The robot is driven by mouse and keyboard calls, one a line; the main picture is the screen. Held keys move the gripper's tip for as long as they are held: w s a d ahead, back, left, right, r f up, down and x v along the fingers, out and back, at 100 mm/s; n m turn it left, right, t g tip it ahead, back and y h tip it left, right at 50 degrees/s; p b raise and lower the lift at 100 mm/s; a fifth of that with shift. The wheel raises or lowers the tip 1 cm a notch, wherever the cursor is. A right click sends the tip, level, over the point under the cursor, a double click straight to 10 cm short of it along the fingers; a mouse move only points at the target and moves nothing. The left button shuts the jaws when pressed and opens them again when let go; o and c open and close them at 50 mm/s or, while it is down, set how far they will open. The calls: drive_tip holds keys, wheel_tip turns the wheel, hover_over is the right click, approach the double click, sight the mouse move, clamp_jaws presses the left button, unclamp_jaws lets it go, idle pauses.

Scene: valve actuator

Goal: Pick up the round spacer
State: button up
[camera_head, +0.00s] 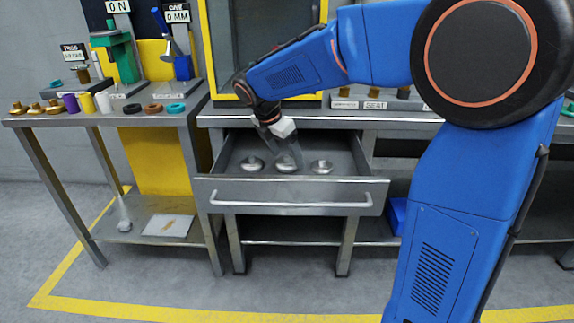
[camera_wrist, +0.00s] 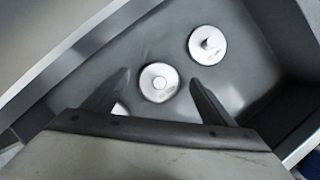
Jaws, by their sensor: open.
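Three silver round pieces lie in the open drawer (camera_head: 346,192). In the wrist view, a flat disc with a raised ring at its centre (camera_wrist: 159,82) lies between my fingers; it looks like the round spacer, but its marking is too small to read. A second disc with a peg standing up (camera_wrist: 207,45) lies to its upper right. My gripper (camera_wrist: 160,76) is open and empty, pointing down into the drawer. In the head view my gripper (camera_head: 286,154) is over the middle piece and partly covers it.
The drawer's front wall and handle (camera_head: 290,204) stand out below the workbench top (camera_head: 225,115). A side table (camera_head: 100,118) at left holds several brass, coloured and dark parts. The drawer floor around the pieces is otherwise clear.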

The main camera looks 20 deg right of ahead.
drive_tip(key=shift+w+d+f, duration=0.15)
drive_tip(key=shift+d+f, duration=0.1)
drive_tip(key=shift+f, duration=0.4)
drive_tip(key=shift+c, duration=0.4)
drive_tip(key=c, duration=1.2)
drive_tip(key=shift+r, duration=0.1)
